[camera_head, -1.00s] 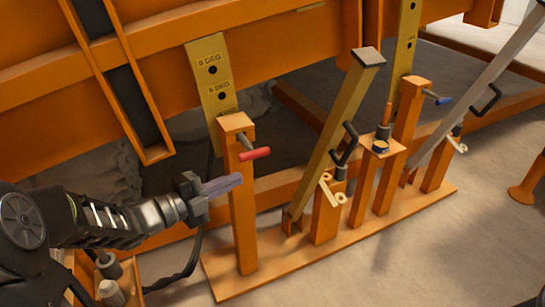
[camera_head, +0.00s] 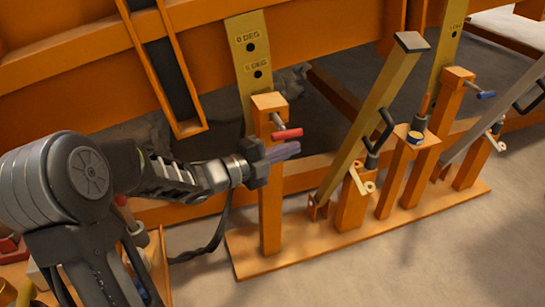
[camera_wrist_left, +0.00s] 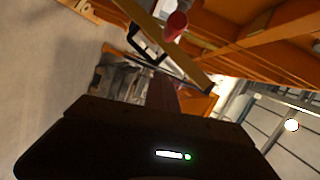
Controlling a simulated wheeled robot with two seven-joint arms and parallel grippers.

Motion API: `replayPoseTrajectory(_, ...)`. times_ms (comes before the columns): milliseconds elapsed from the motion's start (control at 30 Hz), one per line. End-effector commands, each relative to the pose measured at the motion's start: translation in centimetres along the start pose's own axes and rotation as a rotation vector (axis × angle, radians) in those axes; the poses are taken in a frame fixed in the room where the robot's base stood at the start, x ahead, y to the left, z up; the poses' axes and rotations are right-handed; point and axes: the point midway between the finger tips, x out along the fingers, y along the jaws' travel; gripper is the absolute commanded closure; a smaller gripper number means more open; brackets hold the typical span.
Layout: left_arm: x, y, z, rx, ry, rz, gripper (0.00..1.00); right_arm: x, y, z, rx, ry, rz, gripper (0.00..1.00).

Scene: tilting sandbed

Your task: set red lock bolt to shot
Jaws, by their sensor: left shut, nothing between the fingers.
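The red lock bolt (camera_head: 287,134) is a short red handle on a metal rod. It sticks out to the right from the top of an orange post (camera_head: 270,180), beside a yellow plate (camera_head: 249,45) with holes and degree labels. My left gripper (camera_head: 290,151) is shut and empty, just below the red handle and in front of the post. A small gap seems to lie between fingers and handle. In the left wrist view the red handle (camera_wrist_left: 175,26) shows end-on above the dark fingers (camera_wrist_left: 162,95). My right gripper is not in view.
A yellow lever (camera_head: 372,110) with a black handle leans to the right of the post. Further right stand a blue-handled bolt (camera_head: 486,94) and a grey lever (camera_head: 500,110). An orange base plate (camera_head: 340,237) carries the posts. Open floor (camera_head: 420,260) lies in front.

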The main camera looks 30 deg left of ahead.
Motion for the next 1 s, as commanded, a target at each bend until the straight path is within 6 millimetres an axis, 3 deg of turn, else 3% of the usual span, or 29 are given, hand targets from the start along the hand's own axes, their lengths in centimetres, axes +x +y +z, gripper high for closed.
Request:
replayPoseTrajectory(100, 2.5, 0.2, -0.1, -0.001, 0.003, 0.001, 1.0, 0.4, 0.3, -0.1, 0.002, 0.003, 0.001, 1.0)
replayPoseTrajectory(333, 3.1, 0.1, 3.2, 0.001, -0.002, 0.0, 1.0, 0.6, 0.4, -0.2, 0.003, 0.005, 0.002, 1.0)
replayPoseTrajectory(833, 3.3, 0.0, 4.1, 0.0, -0.001, 0.0, 1.0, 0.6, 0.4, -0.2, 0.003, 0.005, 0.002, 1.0)
replayPoseTrajectory(1000, 3.8, -0.5, 6.4, 0.002, -0.002, -0.001, 1.0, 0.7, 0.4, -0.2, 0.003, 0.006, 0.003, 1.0)
